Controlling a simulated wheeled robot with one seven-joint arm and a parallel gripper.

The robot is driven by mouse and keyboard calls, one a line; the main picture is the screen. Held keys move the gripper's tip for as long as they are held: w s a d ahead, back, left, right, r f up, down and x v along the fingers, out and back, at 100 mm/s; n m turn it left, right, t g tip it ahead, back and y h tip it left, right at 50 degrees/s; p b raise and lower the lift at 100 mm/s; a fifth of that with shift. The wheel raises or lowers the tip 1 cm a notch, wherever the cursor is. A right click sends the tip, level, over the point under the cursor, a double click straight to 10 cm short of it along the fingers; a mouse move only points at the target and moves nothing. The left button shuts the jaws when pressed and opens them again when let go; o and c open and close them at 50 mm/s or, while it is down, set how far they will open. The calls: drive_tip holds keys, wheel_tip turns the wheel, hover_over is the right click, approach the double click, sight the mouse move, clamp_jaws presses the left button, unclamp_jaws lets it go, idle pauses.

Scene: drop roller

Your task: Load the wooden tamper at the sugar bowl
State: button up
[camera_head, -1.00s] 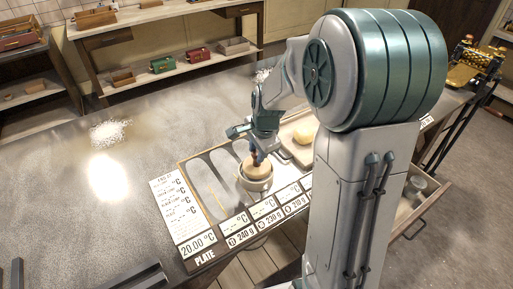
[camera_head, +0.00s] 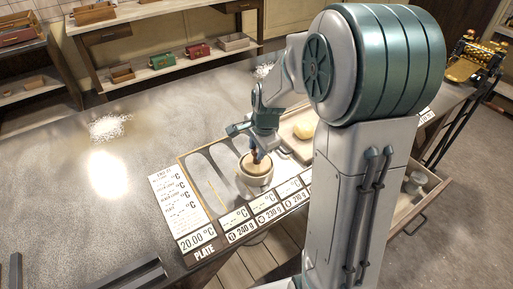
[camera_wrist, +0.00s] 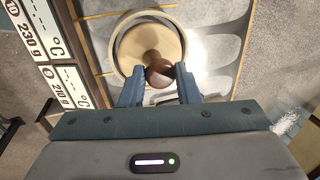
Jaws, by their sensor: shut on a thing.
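The wooden tamper has a pale round disc (camera_wrist: 140,42) and a dark brown knob (camera_wrist: 161,73). My gripper (camera_wrist: 158,77) is shut on the knob, one finger on each side. In the head view my gripper (camera_head: 257,146) points down over the pale sugar bowl (camera_head: 256,183). The tamper's disc (camera_head: 256,162) shows inside the bowl's round opening. In the wrist view the bowl's rim (camera_wrist: 114,45) encircles the disc, with a narrow gap at the left. The inside of the bowl under the disc is hidden.
The bowl stands on a marked plate panel (camera_head: 205,252) with temperature and weight labels. A board with a yellow lump (camera_head: 304,130) is just right of my gripper. An open drawer (camera_head: 405,215) lies beyond my arm. The worktop at left is clear except for white powder (camera_head: 110,127).

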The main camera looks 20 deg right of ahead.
sight(257, 151)
drive_tip(key=shift+s+f+b, duration=0.1)
drive_tip(key=shift+f+b, duration=0.4)
drive_tip(key=shift+f, duration=0.05)
idle(1.4)
drive_tip(key=shift+r, duration=0.15)
drive_tip(key=shift+w+a+p+v, duration=0.1)
drive_tip(key=shift+w+p+v, duration=0.15)
drive_tip(key=shift+p+v, duration=0.7)
drive_tip(key=shift+w+a+p+v, duration=0.1)
drive_tip(key=shift+w+p+v, duration=0.15)
drive_tip(key=shift+p+v, duration=0.75)
drive_tip(key=shift+w+a+p+v, duration=0.1)
drive_tip(key=shift+w+p+v, duration=0.3)
drive_tip(key=shift+v, duration=1)
drive_tip(key=shift+s+d+r, duration=0.1)
drive_tip(key=shift+r, duration=0.05)
